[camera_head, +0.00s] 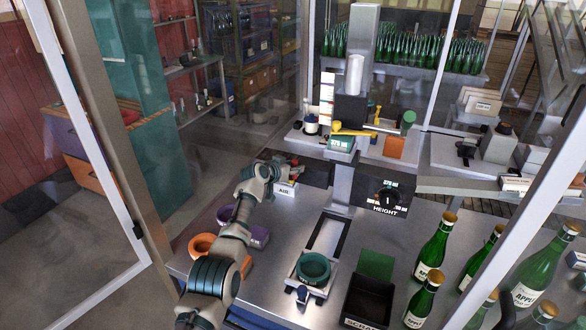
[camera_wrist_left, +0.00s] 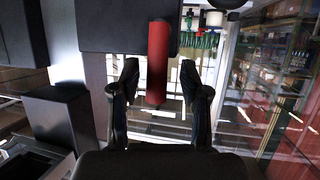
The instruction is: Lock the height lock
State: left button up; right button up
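A red cylindrical handle (camera_wrist_left: 158,62), which looks like the height lock lever, hangs from a dark block in the left wrist view. My left gripper (camera_wrist_left: 159,75) is open, with one finger on each side of the handle and a visible gap on both sides. I cannot tell the depth between fingers and handle. In the head view my left gripper (camera_head: 290,168) is at the left of the machine's column, and the handle is not clearly visible there. My right gripper is not in view.
On the steel table are a teal ring (camera_head: 313,268) on a small stand, a black bin (camera_head: 368,302), an orange bowl (camera_head: 203,245) and a purple bowl (camera_head: 230,215). Green bottles (camera_head: 433,250) stand at the right. A labelled box (camera_head: 286,189) lies below my left gripper.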

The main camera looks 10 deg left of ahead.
pick_arm(q)
jog(key=shift+s+r, duration=0.1)
jog(key=v, duration=1.1)
jog(key=shift+s, duration=0.25)
jog(key=shift+a+r, duration=0.1)
jog(key=shift+a, duration=0.05)
